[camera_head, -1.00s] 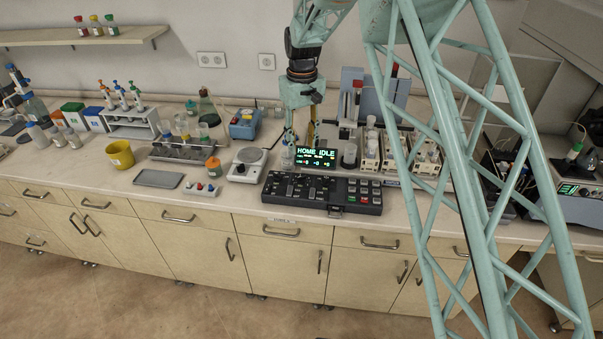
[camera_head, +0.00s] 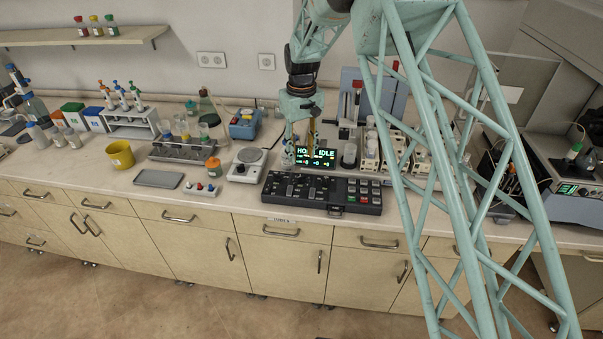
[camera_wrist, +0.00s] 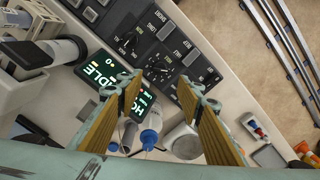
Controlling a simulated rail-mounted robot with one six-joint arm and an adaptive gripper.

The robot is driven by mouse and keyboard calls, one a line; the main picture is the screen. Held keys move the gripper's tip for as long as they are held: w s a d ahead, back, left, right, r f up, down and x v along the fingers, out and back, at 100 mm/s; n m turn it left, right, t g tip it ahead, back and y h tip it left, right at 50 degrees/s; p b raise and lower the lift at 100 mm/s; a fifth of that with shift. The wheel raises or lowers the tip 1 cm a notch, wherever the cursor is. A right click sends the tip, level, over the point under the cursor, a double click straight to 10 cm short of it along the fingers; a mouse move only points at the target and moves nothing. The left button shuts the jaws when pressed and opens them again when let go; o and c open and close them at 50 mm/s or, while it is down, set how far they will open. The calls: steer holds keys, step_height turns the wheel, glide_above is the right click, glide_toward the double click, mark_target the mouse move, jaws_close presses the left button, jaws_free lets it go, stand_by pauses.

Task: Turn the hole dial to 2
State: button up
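The black control panel (camera_head: 322,191) lies on the bench with small knobs, dials and keys. In the wrist view its face (camera_wrist: 175,42) carries dark dials, one at upper left (camera_wrist: 128,43) and one between my fingertips in the picture (camera_wrist: 158,71). Their labels are too small to tell which is the hole dial or what it is set to. A display with green text, partly reading IDLE (camera_wrist: 102,72), is partly hidden by a finger. My gripper (camera_wrist: 160,82) is open and empty, above the panel's back side.
A balance (camera_head: 247,163) stands left of the panel, and a small box with red and blue buttons (camera_head: 202,189) sits at its front left. Racks of vials (camera_head: 395,152) stand behind right.

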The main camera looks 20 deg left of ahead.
mark_target(301, 178)
steer(key=shift+f+p, duration=0.3)
steer(key=shift+f, duration=4.5)
steer(key=shift+c, duration=0.4)
steer(key=c, duration=0.8)
